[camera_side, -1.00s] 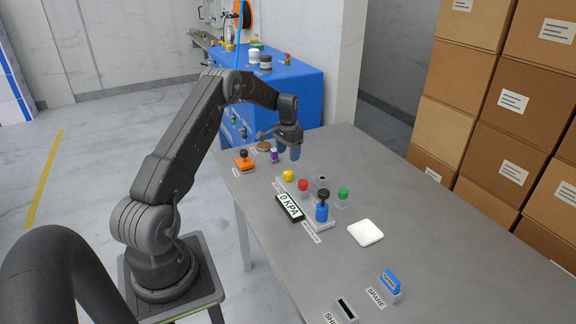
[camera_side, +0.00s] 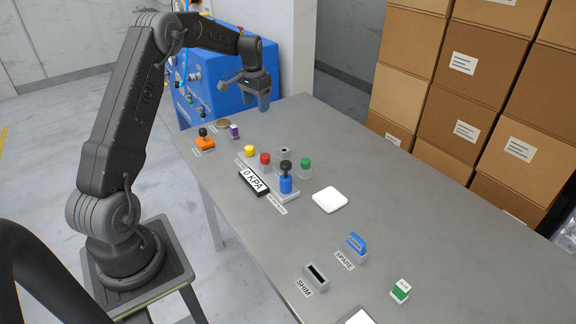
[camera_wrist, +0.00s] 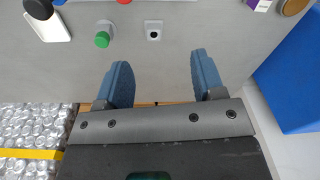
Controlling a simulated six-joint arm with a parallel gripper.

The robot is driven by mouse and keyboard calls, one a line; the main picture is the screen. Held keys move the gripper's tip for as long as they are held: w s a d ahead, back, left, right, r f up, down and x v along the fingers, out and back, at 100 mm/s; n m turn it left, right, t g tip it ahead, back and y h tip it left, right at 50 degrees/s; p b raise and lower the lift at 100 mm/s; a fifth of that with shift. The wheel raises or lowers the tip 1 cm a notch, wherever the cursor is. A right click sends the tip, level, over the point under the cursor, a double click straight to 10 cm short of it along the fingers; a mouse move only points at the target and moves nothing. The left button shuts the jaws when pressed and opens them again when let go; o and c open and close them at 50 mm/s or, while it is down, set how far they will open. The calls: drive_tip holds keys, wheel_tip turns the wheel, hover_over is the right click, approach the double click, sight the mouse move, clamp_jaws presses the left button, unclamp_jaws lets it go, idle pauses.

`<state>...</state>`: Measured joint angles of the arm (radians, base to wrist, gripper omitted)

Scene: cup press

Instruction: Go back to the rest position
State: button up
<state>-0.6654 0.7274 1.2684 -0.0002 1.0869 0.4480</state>
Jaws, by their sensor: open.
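My gripper (camera_side: 262,103) hangs in the air over the far part of the grey table (camera_side: 400,200). In the wrist view its two blue fingers (camera_wrist: 160,72) are spread apart with nothing between them.
Boxes (camera_side: 470,70) stand beyond the right edge. A blue cabinet (camera_side: 215,75) stands behind.

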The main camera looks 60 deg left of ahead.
drive_tip(key=s+d+r+m+t, duration=0.1)
drive_tip(key=s+d+r, duration=0.4)
drive_tip(key=d+r, duration=0.5)
drive_tip(key=s+d+r+m+t, duration=0.15)
drive_tip(key=s+d+r, duration=0.3)
drive_tip(key=d, duration=0.85)
drive_tip(key=s+d+t, duration=0.1)
drive_tip(key=s+d, duration=0.5)
drive_tip(key=s, duration=0.2)
drive_tip(key=s+d+f+t, duration=0.1)
drive_tip(key=s+d, duration=0.5)
drive_tip(key=s, duration=0.2)
drive_tip(key=shift+s+f+t, duration=0.15)
drive_tip(key=shift+f+t, duration=0.1)
drive_tip(key=shift+t, duration=0.1)
